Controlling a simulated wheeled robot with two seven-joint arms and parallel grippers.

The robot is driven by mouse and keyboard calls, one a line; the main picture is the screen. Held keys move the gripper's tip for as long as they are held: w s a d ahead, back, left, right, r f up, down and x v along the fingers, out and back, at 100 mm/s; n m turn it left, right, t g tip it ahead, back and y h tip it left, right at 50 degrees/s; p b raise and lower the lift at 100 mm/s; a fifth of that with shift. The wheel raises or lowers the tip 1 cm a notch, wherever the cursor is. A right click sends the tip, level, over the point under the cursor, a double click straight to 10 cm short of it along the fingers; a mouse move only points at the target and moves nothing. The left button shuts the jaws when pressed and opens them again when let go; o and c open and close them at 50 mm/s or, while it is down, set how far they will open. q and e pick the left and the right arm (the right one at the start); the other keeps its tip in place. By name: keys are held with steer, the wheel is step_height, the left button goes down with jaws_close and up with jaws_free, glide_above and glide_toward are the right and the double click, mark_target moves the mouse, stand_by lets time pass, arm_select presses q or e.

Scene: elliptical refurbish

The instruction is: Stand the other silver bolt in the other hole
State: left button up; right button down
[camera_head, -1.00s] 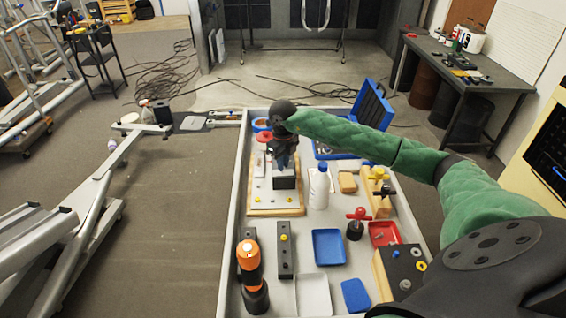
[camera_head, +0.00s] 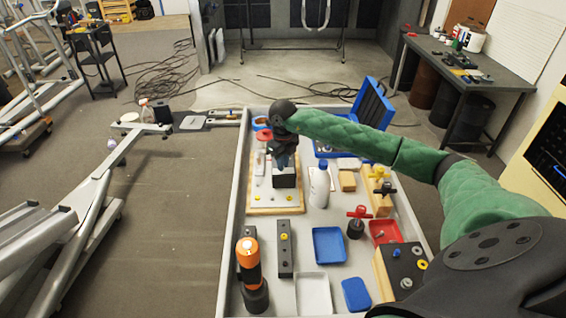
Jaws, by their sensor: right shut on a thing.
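My right gripper (camera_head: 284,160) reaches down over a dark block (camera_head: 286,181) on the wooden-edged white board (camera_head: 262,199). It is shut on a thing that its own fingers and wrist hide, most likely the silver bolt. The bolt and the block's holes are too small or covered to make out. I cannot tell whether the bolt touches the block. My left gripper is out of view.
The grey workbench tray also holds a white bottle (camera_head: 319,186), a blue tray (camera_head: 329,244), a red tray (camera_head: 383,232) and an orange-black tool (camera_head: 249,266). An open blue case (camera_head: 372,110) stands at the back right, under my forearm.

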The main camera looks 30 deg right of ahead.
steer(key=shift+f, duration=0.15)
steer(key=c, duration=1.3)
jaws_free()
steer(key=shift+c, duration=0.2)
steer(key=shift+r+b, duration=0.5)
steer(key=shift+r, duration=0.05)
step_height(320, 180, up, 6)
steer(key=shift+f+b, duration=0.1)
steer(key=shift+b, duration=0.9)
steer(key=shift+r, duration=0.45)
